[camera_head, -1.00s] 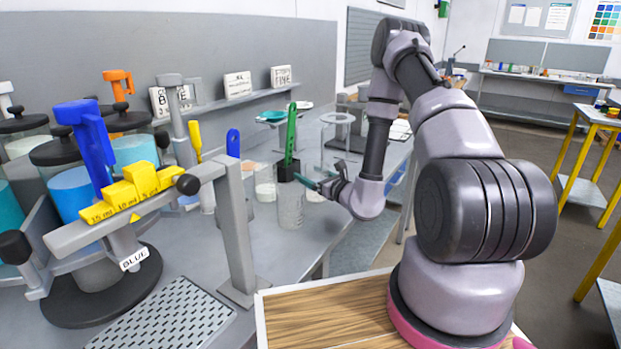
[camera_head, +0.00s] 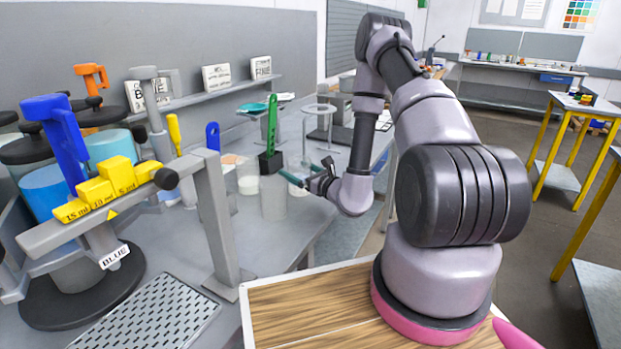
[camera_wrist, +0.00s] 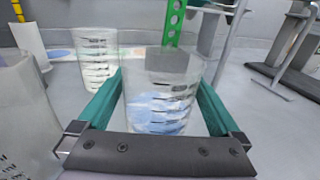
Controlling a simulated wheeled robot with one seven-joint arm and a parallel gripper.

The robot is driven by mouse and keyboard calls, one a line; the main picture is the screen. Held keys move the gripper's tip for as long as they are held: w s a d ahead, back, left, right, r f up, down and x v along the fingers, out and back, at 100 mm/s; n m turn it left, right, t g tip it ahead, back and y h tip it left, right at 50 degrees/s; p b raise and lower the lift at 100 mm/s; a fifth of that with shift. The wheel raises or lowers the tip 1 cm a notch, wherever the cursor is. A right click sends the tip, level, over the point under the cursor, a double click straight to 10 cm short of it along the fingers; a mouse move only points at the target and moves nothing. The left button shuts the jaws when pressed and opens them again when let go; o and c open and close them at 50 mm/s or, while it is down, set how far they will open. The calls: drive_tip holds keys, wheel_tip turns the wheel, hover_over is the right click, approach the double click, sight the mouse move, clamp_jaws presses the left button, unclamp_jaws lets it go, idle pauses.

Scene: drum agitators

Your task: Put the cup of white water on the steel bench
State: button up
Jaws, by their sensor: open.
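A clear graduated cup (camera_wrist: 160,92) stands on the steel bench, with whitish-blue content low in it; in the head view its base (camera_head: 297,189) shows white. My gripper (camera_head: 309,170) is open, low over the bench, with teal fingers on either side of this cup; the wrist view shows the same gripper (camera_wrist: 158,100). I cannot tell whether the fingers touch it. A second cup (camera_wrist: 97,62) with whitish content stands behind to the left, also in the head view (camera_head: 247,180).
A green perforated tool (camera_head: 271,130) stands in a black block behind the cups. A ring stand (camera_head: 320,108) is behind to the right. The grey frame (camera_head: 215,215) with yellow blocks and drum agitators fill the left. Bare steel bench (camera_head: 265,232) lies in front.

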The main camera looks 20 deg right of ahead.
drive_tip(key=v, duration=1)
drive_tip(key=a+r+n+g+y, duration=0.2)
drive_tip(key=a+r+n+y, duration=0.25)
drive_tip(key=r, duration=0.35)
drive_tip(key=s+a+r+n+g+y, duration=0.1)
drive_tip(key=s+a+r+n+g, duration=0.3)
drive_tip(key=s+r+n+g, duration=0.35)
drive_tip(key=s+a+r+n+g+y, duration=0.1)
drive_tip(key=s+a+r+n+g, duration=0.3)
drive_tip(key=s+r+n+g, duration=0.35)
drive_tip(key=s+d+r+n+t+h, duration=0.4)
drive_tip(key=d+r+n+t+h, duration=0.3)
drive_tip(key=d+r+h, duration=0.5)
drive_tip(key=shift+r+t+h, duration=0.25)
drive_tip(key=shift+t+h, duration=0.1)
drive_tip(key=shift+t, duration=0.25)
